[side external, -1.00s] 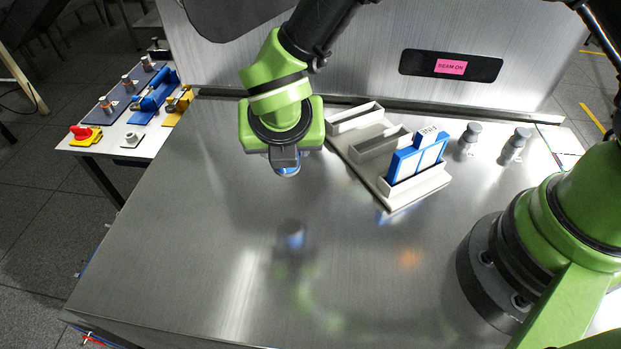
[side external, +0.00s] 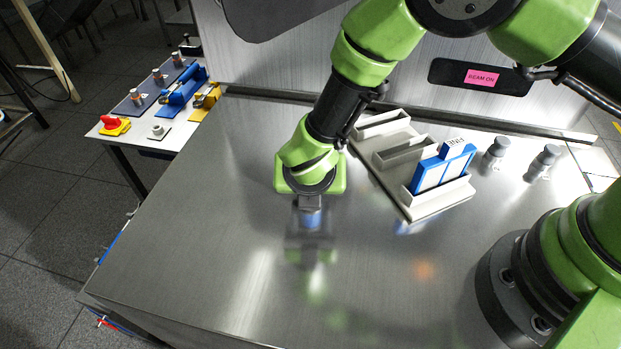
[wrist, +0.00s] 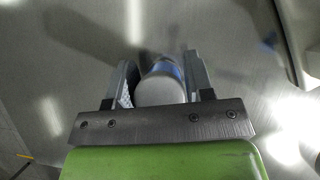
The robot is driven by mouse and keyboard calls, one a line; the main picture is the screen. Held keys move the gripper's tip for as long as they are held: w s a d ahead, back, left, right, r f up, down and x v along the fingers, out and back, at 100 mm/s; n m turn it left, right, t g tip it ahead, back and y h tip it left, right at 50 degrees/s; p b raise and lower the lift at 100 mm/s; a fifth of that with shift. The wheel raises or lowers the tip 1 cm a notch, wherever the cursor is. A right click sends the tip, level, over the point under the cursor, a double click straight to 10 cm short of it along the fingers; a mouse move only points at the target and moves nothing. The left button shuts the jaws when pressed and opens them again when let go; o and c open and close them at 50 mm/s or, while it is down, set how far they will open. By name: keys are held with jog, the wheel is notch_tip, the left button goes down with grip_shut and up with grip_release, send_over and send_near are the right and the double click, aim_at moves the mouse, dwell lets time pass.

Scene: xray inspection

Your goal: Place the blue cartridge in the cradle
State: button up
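My gripper (side external: 310,215) points down low over the bare middle of the steel table, left of the grey rack. It is shut on a short cylinder (wrist: 160,88) with a pale grey end and a blue band, which I take as the blue cartridge. In the wrist view the fingers (wrist: 160,80) flank it on both sides. In the side view only its blue part shows below the gripper; whether it touches the table is unclear. I cannot tell which thing is the cradle; the grey rack (side external: 443,203) has open slots and holds a blue-framed white panel (side external: 428,177).
Two grey-capped cylinders (side external: 495,150) (side external: 545,160) stand right of the rack. A side table (side external: 145,140) at left holds a red-and-yellow button (side external: 114,125), a blue fixture (side external: 183,90), a yellow fixture (side external: 206,100) and several small cylinders. The steel table's (side external: 200,250) front left is clear.

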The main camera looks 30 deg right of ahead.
jog(key=shift+o, duration=1.3)
